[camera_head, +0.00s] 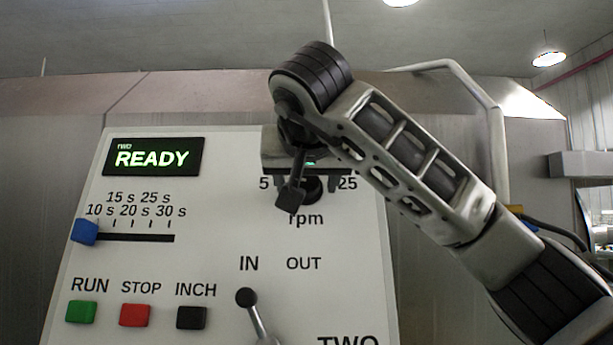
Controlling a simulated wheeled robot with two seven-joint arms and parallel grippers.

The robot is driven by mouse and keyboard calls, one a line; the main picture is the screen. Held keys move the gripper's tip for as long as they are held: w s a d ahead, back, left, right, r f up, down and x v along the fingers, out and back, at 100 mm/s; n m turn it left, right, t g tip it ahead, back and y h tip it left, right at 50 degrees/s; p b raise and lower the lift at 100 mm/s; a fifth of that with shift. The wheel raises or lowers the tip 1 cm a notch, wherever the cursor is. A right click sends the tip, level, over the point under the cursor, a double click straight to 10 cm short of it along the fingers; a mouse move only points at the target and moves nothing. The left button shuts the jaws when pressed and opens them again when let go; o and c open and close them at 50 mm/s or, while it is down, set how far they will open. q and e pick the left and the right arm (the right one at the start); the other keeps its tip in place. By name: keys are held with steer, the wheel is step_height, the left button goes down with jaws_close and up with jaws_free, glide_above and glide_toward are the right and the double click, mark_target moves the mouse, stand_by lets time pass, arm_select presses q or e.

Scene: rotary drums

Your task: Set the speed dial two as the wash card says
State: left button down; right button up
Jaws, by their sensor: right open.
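The speed dial (314,190) is a black knob on the white panel, above the word rpm. The scale figures 5 and 25 show to its left and right; the marks between are hidden behind my right gripper. My right gripper (311,179) is open in front of the dial, its two fingers pointing down on either side of the knob. I cannot tell whether they touch it, and the dial's setting cannot be read. The panel (350,270) carries the word TWO at its lower edge. The wash card and my left gripper are not in view.
A lit display (153,157) reads READY. Below it are a blue slider (85,232) at 10 s and green (82,311), red (135,315) and black (192,317) buttons. An IN/OUT lever (252,310) leans toward IN, below the dial.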

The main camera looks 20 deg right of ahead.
steer(key=shift+w+f, duration=0.1)
steer(key=shift+w, duration=0.1)
steer(key=c, duration=0.7)
steer(key=shift+c, duration=0.2)
